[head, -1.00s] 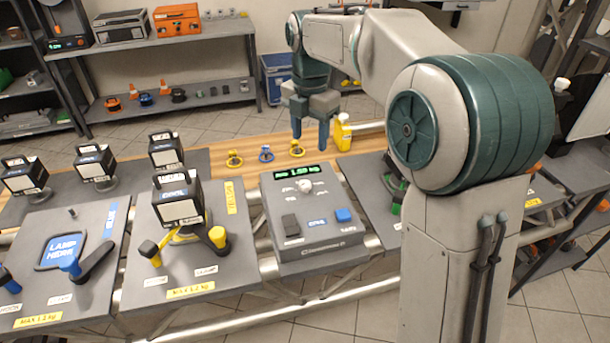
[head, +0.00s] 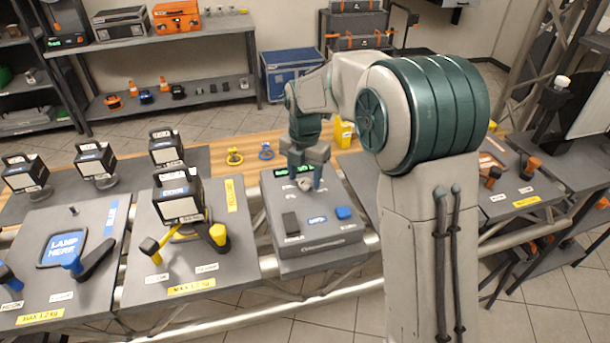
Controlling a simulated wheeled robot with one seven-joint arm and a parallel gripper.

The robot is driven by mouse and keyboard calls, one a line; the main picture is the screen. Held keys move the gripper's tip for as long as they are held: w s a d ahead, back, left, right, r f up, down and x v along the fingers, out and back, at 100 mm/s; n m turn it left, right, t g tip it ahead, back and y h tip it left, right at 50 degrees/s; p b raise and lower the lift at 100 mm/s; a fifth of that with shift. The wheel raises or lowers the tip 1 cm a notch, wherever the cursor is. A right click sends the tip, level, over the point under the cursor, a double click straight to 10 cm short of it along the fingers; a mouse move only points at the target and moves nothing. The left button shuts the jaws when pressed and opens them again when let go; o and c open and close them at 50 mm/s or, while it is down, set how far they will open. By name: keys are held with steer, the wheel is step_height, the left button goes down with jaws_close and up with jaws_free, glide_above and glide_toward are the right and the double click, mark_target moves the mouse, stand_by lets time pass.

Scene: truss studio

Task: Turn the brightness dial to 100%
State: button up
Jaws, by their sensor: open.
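A grey control console (head: 320,240) stands in the middle of the bench. A small pale round dial (head: 304,184) sits on its upper part, partly hidden behind my gripper; its marks are too small to read. A green-lit display (head: 281,172) above the dial is mostly covered by my gripper. My gripper (head: 306,180) points down at the dial, with its fingers apart. I cannot tell whether the fingers touch the dial or stand just above it.
A black switch (head: 291,222) and a blue button (head: 343,213) are on the console's lower part. A box-shaped lamp (head: 179,200) stands on the plate to the left. A yellow bottle (head: 343,133) stands behind the console, beside my arm.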

steer(key=shift+f, duration=0.35)
steer(key=c, duration=1)
steer(key=shift+o, duration=0.2)
